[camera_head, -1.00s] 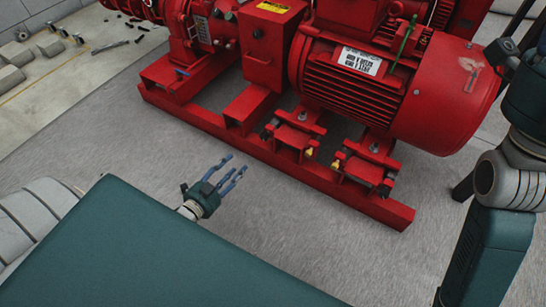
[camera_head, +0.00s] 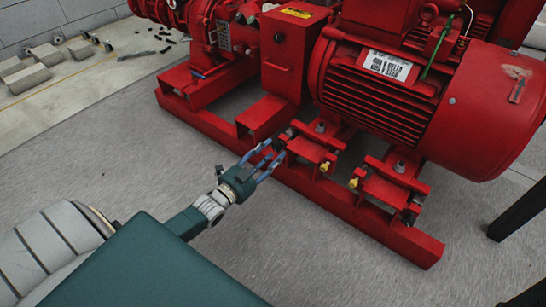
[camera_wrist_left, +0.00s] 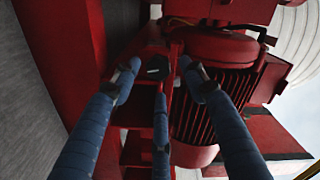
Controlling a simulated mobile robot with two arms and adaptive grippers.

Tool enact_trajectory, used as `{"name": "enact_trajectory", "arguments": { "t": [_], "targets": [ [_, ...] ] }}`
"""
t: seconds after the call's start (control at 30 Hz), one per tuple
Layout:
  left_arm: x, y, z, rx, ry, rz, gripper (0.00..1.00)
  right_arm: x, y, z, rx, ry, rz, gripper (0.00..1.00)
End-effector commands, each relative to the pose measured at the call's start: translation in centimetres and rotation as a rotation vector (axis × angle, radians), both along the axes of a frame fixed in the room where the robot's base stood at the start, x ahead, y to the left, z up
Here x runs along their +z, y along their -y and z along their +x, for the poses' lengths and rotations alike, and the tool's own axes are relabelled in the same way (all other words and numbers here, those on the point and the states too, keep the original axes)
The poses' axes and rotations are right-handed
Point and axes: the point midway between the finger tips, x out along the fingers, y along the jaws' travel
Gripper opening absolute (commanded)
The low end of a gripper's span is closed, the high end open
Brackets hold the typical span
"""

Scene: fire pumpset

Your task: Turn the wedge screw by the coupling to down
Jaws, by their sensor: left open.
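A black screw head (camera_head: 283,137) sits on the left motor foot, on the side toward the coupling housing. In the left wrist view, a black cap with a small white mark (camera_wrist_left: 155,67), seemingly this screw, shows between the blue fingers. My left gripper (camera_head: 273,152) is open and empty, its fingertips close to the screw at the frame's front edge. I cannot tell whether they touch it. The same gripper spans the left wrist view (camera_wrist_left: 158,75). Its pointer direction is too small to read. My right gripper is out of view.
The red motor (camera_head: 430,95) stands on the red base frame (camera_head: 345,217). The red coupling housing (camera_head: 292,50) is left of it. Yellow-tipped screws (camera_head: 325,167) sit on the motor feet. Grey blocks (camera_head: 27,78) lie at the far left. The floor in front is clear.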

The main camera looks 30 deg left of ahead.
Motion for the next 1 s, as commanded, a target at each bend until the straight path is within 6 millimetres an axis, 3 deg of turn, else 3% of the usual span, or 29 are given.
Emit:
{"name": "enact_trajectory", "arguments": {
  "t": [0.17, 0.47, 0.6, 0.7, 1.0],
  "targets": [
    [-0.08, 0.05, 1.44, 0.001, 0.001, 0.0, 0.43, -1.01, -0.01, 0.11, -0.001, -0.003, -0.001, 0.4],
    [0.04, 0.08, 1.6, 0.001, -0.001, 0.0, 0.43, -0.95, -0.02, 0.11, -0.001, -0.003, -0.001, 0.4],
    [0.04, 0.08, 1.59, 0.001, -0.001, 0.0, 0.16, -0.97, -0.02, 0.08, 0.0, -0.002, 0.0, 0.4],
    [0.08, 0.11, 1.6, 0.001, 0.001, 0.0, 0.0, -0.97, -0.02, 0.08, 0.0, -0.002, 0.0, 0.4],
    [0.2, 0.21, 1.61, -0.001, 0.003, -0.003, 0.0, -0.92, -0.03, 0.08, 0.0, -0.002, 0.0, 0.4]
  ]
}}
